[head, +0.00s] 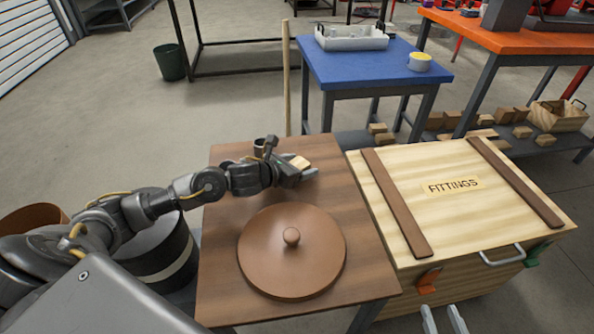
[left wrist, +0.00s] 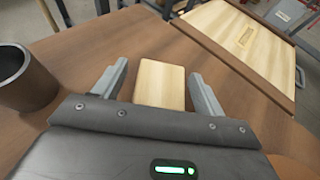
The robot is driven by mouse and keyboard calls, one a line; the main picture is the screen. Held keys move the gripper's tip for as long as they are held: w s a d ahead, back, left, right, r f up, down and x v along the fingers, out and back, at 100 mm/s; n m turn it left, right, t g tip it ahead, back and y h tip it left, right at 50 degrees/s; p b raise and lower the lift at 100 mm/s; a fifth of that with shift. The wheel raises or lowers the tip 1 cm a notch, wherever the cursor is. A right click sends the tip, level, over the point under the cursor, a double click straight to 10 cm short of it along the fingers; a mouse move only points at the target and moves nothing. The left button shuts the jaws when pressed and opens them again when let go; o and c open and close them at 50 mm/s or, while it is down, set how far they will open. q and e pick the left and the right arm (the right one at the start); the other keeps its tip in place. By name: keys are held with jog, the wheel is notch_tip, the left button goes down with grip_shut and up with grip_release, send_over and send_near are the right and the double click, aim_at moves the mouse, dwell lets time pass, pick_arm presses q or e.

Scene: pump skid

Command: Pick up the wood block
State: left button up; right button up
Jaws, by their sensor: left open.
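The wood block (head: 299,162) is small and pale and lies on the brown wooden table, beside my left gripper (head: 298,172). In the left wrist view the wood block (left wrist: 160,84) sits between the two fingers of my open left gripper (left wrist: 160,82). A gap shows on each side of it, and its near end is hidden by the gripper body. My right gripper (head: 443,319) shows only as two fingers spread apart at the bottom edge of the head view, with nothing between them.
The brown table (head: 220,290) carries a round brown lid (head: 270,260) with a knob. A dark cup (left wrist: 22,80) stands left of my left gripper, partly hidden in the head view. A wooden FITTINGS crate (head: 400,165) stands to the right. A blue table (head: 350,70) is behind.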

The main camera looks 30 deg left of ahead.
pick_arm(q)
jog(key=shift+w+d+f, duration=0.15)
jog(key=shift+w, duration=0.25)
jog(key=c, duration=1.1)
